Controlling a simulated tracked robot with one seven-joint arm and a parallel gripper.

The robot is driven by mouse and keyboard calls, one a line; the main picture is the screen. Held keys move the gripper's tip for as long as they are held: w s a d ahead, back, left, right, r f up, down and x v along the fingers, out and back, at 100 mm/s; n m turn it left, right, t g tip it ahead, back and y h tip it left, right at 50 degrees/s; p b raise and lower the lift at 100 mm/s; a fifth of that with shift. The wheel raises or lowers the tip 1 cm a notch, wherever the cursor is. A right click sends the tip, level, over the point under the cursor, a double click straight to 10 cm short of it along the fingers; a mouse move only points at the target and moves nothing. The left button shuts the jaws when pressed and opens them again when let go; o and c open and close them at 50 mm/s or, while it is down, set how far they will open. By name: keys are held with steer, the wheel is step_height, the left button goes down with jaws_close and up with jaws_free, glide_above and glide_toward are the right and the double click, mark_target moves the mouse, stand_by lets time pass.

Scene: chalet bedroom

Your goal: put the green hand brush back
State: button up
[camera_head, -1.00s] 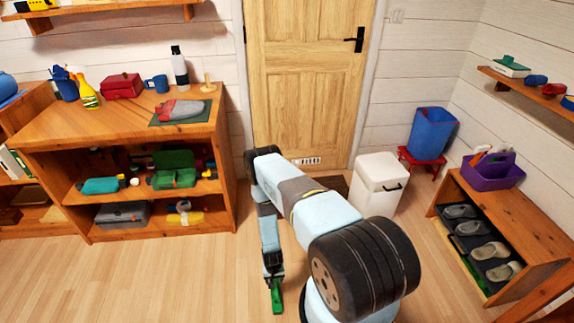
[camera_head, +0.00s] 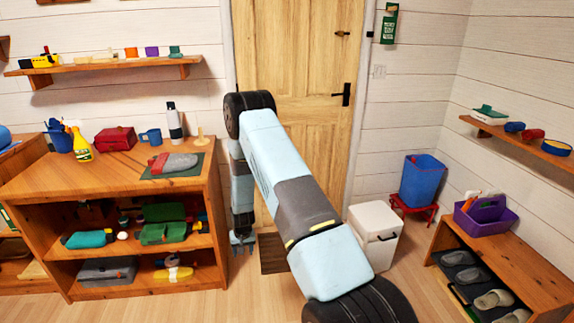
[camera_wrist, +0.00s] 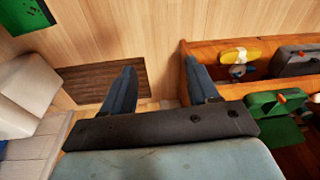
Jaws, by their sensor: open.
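My gripper (camera_head: 243,243) hangs below my arm, between the wooden shelf unit and the door. In the wrist view the two fingers (camera_wrist: 160,72) are apart, with nothing between them. A green shape (camera_wrist: 24,14) with a dark edge is cut off at the top left of the wrist view, apart from the fingers, over the floor. It may be the green hand brush, but I cannot tell. No hand brush can be made out in the head view, where my arm hides part of the floor. A green hanging item (camera_head: 389,24) is on the wall right of the door.
The wooden shelf unit (camera_head: 30,200) stands close left of my gripper, holding a green toolbox (camera_head: 163,233). A dark doormat (camera_head: 272,253) lies by the door. A white bin (camera_head: 372,238) and blue bucket (camera_head: 422,180) stand right, beside a shoe bench (camera_head: 520,265).

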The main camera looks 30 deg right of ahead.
step_height(320, 180, up, 23)
steer(key=t, duration=0.1)
steer(key=s+r+n+t, duration=0.1)
steer(key=s+r, duration=0.3)
steer(key=r, duration=0.6)
steer(key=s+r, duration=0.5)
steer(key=r, duration=0.5)
steer(key=s+r, duration=0.5)
steer(key=s, duration=0.5)
steer(key=s+r+n+t, duration=0.1)
steer(key=s+r, duration=0.5)
steer(key=s, duration=0.4)
steer(key=s+r+t, duration=0.1)
steer(key=s+r, duration=0.5)
steer(key=s, duration=0.5)
steer(key=shift+a, duration=0.15)
steer(key=shift+s, duration=0.15)
